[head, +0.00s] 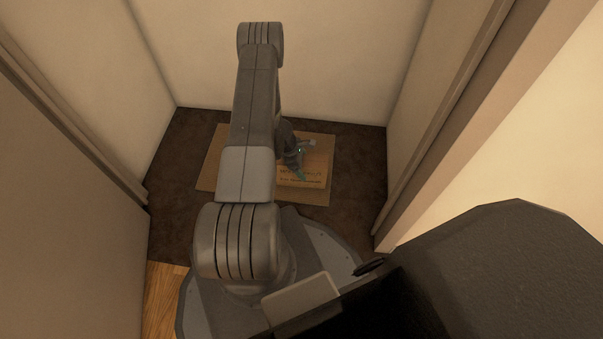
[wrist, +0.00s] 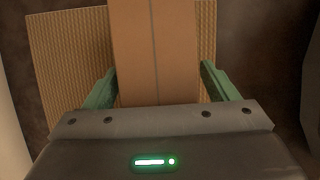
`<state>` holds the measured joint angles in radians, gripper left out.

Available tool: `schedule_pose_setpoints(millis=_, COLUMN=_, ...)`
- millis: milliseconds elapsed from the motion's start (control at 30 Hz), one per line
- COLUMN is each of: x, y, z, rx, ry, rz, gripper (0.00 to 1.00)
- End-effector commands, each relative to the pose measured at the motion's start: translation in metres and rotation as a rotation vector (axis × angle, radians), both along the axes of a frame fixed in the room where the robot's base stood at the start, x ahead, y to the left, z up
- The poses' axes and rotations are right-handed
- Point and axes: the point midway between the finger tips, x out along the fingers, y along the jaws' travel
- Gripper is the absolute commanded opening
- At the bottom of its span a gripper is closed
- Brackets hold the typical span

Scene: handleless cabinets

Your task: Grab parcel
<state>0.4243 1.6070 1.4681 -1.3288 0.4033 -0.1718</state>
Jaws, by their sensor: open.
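The parcel (head: 303,172) is a brown cardboard box with dark print on its side. It rests on a tan mat (head: 317,195) on the dark floor. In the wrist view the parcel (wrist: 160,45) shows a lengthwise seam and reaches in between the two green fingers. My gripper (head: 304,160) is open, with one finger (wrist: 103,90) left of the parcel and the other (wrist: 214,82) right of it. I cannot tell whether either finger touches it. My arm hides part of the parcel and mat in the head view.
The spot is a narrow recess with a pale back wall (head: 330,60) and walls close on the left (head: 70,150) and right (head: 440,110). Dark brown floor (head: 358,165) is bare around the mat (wrist: 70,60). Wooden flooring (head: 160,300) begins at the lower left.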

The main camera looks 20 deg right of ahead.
Motion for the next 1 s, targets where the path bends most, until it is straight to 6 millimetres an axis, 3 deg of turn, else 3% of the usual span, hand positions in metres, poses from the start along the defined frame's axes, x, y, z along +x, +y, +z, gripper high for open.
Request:
schedule_pose_setpoints(millis=667, x=-0.0009, y=-0.0022, z=-0.0073, rx=0.000, ry=-0.001, rz=0.000, gripper=0.80)
schedule_pose_setpoints(millis=1000, x=-0.0009, y=-0.0023, z=-0.0064, rx=0.000, ry=-0.001, rz=0.000, gripper=0.15)
